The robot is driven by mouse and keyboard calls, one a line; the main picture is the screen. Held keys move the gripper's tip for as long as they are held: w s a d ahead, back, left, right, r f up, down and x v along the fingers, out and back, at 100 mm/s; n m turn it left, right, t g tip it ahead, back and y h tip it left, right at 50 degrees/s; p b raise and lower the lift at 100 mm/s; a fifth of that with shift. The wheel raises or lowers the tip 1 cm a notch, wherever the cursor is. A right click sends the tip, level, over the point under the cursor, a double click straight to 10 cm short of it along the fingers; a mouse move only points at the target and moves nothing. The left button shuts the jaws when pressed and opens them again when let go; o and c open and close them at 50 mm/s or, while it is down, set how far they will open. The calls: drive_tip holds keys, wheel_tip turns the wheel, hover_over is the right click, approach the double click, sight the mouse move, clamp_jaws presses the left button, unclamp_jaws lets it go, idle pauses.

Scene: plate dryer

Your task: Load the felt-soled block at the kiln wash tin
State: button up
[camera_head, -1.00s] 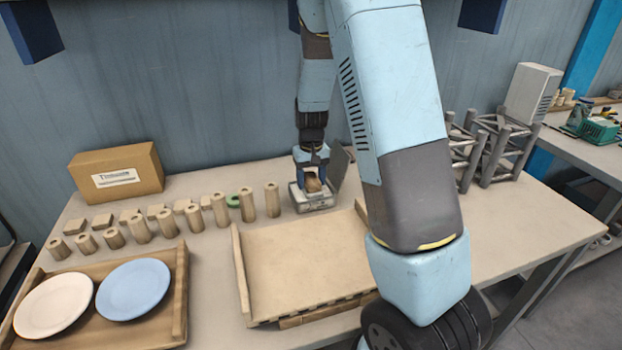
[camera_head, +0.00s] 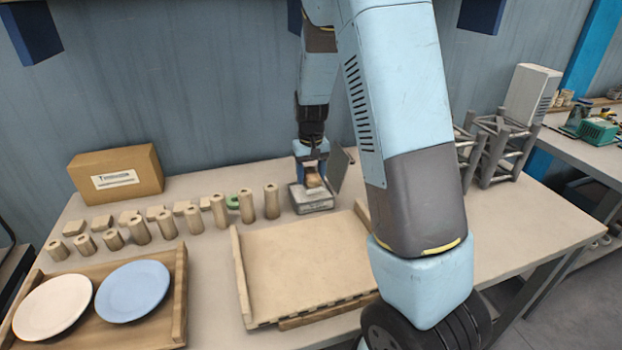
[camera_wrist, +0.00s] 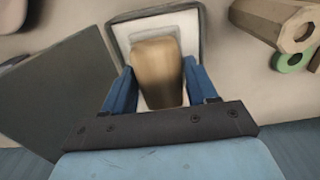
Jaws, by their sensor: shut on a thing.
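My gripper (camera_head: 312,172) is shut on a tan wooden block (camera_head: 314,182) and holds it over the open kiln wash tin (camera_head: 313,205) at the back of the table. In the wrist view the block (camera_wrist: 157,75) stands between my two blue fingers (camera_wrist: 160,88). The tin's rim (camera_wrist: 119,32) and its pale inside show around the block. The tin's dark lid (camera_head: 341,170) stands open on the right; it fills the left of the wrist view (camera_wrist: 50,95). The block's felt sole is hidden, and I cannot tell if it touches the wash.
Several wooden posts (camera_head: 247,206) stand left of the tin, with a green ring (camera_head: 232,201) among them. A wooden tray (camera_head: 300,265) lies in front. Another tray holds a cream plate (camera_head: 52,306) and a blue plate (camera_head: 132,290). A cardboard box (camera_head: 117,172) stands back left.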

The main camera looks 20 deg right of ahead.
sight(311, 172)
drive_tip(key=shift+r, duration=2.4)
drive_tip(key=n, duration=0.3)
drive_tip(key=shift+n, duration=0.4)
drive_tip(key=n, duration=0.4)
drive_tip(key=shift+n, duration=0.4)
drive_tip(key=n, duration=0.4)
drive_tip(key=shift+n, duration=0.3)
drive_tip(key=n, duration=0.4)
drive_tip(key=shift+f+n, duration=0.1)
drive_tip(key=shift+n, duration=0.2)
drive_tip(key=shift+f, duration=2.95)
drive_tip(key=shift+f, duration=0.45)
drive_tip(key=shift+r, duration=0.1)
